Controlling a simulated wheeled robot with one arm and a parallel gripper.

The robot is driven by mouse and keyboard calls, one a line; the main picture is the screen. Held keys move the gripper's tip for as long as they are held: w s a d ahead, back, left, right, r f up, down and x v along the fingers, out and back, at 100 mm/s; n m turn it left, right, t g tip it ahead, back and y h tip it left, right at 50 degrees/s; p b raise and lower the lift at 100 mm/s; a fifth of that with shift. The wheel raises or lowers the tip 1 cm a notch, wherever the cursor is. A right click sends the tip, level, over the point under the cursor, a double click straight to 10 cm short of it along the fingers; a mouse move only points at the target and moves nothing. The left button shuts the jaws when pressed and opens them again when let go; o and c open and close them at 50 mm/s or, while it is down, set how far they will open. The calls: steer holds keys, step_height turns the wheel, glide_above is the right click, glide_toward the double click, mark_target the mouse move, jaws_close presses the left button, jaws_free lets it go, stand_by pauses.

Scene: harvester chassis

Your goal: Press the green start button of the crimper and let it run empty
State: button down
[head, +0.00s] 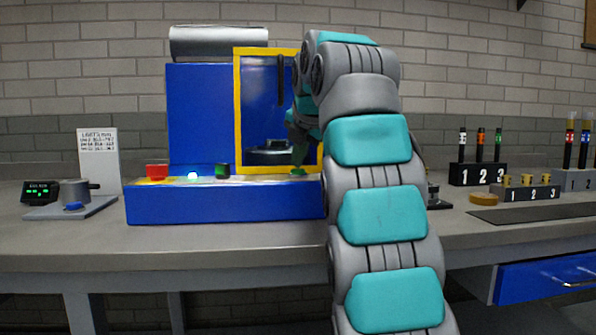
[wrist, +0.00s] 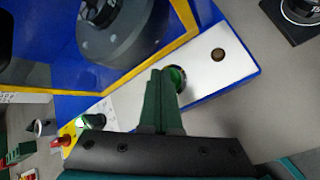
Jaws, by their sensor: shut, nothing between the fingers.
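The crimper is a blue machine (head: 203,120) with a yellow-framed window (head: 238,110) and a blue front ledge (head: 225,206). My gripper (head: 297,165) is over the right part of this ledge. A red button (head: 157,171) and a lit pale lamp (head: 194,176) are at the left.
A black-and-green knob (head: 222,170) stands on the ledge between lamp and gripper. A dark round fitting (wrist: 217,55) sits beyond the button. A scale with a pot (head: 75,191) and a sign (head: 98,155) are at the left. Numbered racks (head: 478,174) stand at the right.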

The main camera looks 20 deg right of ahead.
steer(key=shift+f, duration=0.2)
steer(key=shift+r, duration=0.1)
stand_by(0.4)
steer(key=shift+r+p, duration=0.7)
steer(key=shift+r, duration=0.2)
steer(key=shift+f, duration=0.1)
